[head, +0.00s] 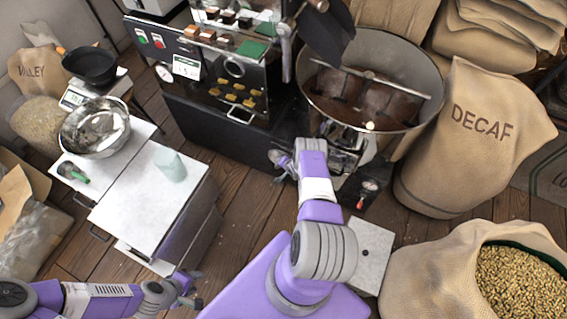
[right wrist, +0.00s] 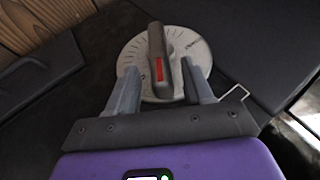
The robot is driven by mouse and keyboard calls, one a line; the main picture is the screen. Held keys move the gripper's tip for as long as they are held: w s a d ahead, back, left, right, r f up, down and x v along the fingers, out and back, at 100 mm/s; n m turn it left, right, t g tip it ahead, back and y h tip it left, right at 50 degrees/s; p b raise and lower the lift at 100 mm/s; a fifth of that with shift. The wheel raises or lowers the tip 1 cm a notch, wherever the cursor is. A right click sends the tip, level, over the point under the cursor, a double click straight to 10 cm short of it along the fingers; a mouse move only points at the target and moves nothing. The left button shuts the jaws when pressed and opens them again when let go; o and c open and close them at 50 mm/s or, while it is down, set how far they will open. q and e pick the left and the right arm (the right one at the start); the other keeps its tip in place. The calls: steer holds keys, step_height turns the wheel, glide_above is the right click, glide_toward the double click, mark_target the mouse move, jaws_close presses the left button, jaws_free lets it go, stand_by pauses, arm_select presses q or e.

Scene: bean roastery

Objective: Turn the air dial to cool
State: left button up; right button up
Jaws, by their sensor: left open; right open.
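The air dial (right wrist: 192,45) shows in the right wrist view as a round pale grey plate with tick marks and small lettering I cannot read. Its dark bar-shaped knob (right wrist: 157,48) carries a red stripe and stands nearly upright in the picture. My right gripper (right wrist: 160,78) is open, with one finger on each side of the knob's lower part and gaps visible between. In the head view my right gripper (head: 281,161) is at the roaster's lower front, and I cannot make out the dial there. My left gripper (head: 188,290) is open and empty near the white-topped cabinet's front corner.
The roaster's round cooling tray (head: 424,126) with brown contents is right of my right gripper. A DECAF sack (head: 470,150) and an open sack of beans (head: 420,275) stand at right. A cabinet (head: 125,215) holds a steel bowl (head: 93,130) and a pale cup (head: 170,166).

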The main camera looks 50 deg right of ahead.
steer(key=p+v, duration=0.2)
steer(key=v, duration=0.3)
steer(key=shift+s+r+p, duration=0.2)
steer(key=shift+r+p, duration=0.15)
steer(key=shift+a, duration=0.1)
